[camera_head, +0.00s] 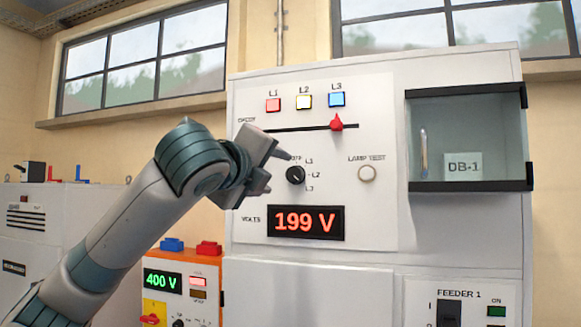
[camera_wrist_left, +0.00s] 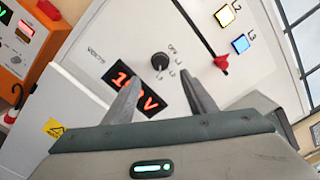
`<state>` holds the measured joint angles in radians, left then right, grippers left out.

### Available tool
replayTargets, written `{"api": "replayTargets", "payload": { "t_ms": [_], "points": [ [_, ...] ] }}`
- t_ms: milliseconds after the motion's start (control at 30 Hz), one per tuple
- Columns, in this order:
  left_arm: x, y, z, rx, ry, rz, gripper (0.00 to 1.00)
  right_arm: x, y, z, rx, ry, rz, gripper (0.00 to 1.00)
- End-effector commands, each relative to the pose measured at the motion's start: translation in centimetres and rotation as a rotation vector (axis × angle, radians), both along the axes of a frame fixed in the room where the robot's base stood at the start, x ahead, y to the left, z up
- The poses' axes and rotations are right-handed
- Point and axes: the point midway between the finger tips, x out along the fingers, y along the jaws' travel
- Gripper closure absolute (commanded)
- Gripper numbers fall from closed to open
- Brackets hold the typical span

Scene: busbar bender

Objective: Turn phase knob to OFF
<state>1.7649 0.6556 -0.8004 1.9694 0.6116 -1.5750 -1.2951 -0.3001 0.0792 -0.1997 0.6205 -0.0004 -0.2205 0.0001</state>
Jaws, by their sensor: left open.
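The phase knob (camera_head: 295,175) is a small round black knob on the white cabinet panel, with OFF, L1, L2 and L3 printed around it. It also shows in the left wrist view (camera_wrist_left: 160,61), beyond and between my fingertips. I cannot tell for certain which mark its pointer is at. My left gripper (camera_head: 278,172) is open and empty, just left of the knob in the head view and apart from it. Its two fingers show in the left wrist view (camera_wrist_left: 161,82). Part of the OFF label is hidden behind a finger in the head view. My right gripper is not in view.
Above the knob is a slider with a red handle (camera_head: 337,123) and lamps L1, L2, L3. A red 199 V display (camera_head: 306,222) sits below. The lamp test button (camera_head: 367,173) is to the right. An orange unit (camera_head: 180,285) reading 400 V stands lower left.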

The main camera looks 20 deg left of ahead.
Motion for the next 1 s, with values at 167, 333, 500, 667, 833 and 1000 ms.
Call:
{"api": "replayTargets", "payload": {
  "t_ms": [167,333,500,667,833,1000],
  "points": [
    [3.4,-0.1,0.4,-0.002,0.004,0.001,0.49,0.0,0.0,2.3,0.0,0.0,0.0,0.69],
    [6.5,-0.2,0.4,-0.002,0.004,0.001,0.49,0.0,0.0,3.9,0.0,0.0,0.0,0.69],
    [9.1,-0.3,0.4,-0.002,0.002,0.0,0.49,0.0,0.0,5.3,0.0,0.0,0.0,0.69],
    [10.7,-0.4,0.2,-0.001,0.002,0.0,0.49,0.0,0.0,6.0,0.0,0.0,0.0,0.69],
    [11.4,-0.3,0.0,-0.001,0.001,0.001,0.49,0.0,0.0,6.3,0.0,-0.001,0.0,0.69],
    [11.4,-0.4,0.0,-0.001,-0.001,0.001,0.49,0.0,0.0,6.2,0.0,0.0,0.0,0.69]
  ]
}}
